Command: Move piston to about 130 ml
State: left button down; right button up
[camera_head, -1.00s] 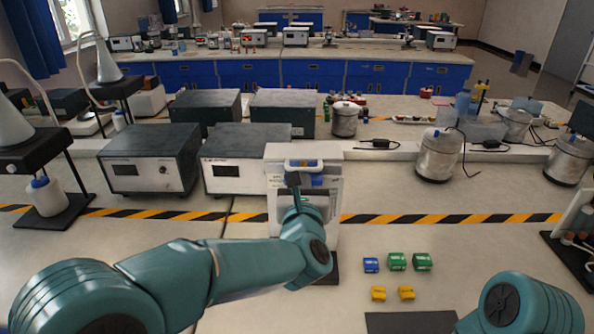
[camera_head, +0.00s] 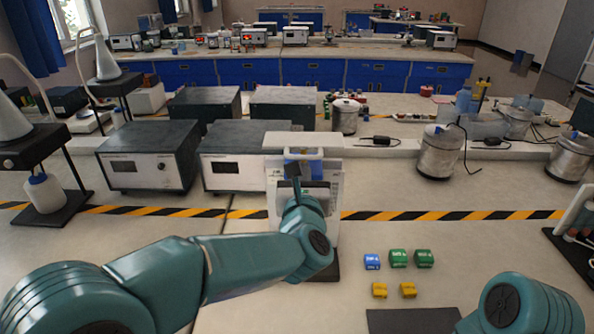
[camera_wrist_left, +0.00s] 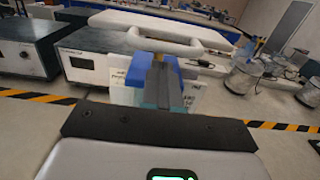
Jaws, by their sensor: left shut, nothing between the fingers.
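The piston apparatus (camera_head: 333,215) is a white upright panel stand on a dark base in the middle of the bench. Blue parts and a white bar handle show near its top; the handle (camera_wrist_left: 180,45) is clear in the left wrist view. I cannot read the ml scale or the piston's level. My left gripper (camera_head: 293,170) is in front of the upper part of the stand, shut and empty. In the left wrist view its closed fingers (camera_wrist_left: 166,80) point at the blue part (camera_wrist_left: 190,68) below the handle; touching or apart cannot be told. My right gripper is out of view.
Grey instrument boxes (camera_head: 148,158) stand behind and left. Small blue, green and yellow blocks (camera_head: 397,258) lie to the right, near a dark mat (camera_head: 410,322). Metal pots (camera_head: 440,153) stand at the back right. The bench right of the stand is mostly clear.

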pick_arm(q)
jog(key=s+b, duration=0.5)
jog(key=s, duration=0.4)
jog(key=shift+b, duration=0.35)
jog(key=shift+f, duration=0.15)
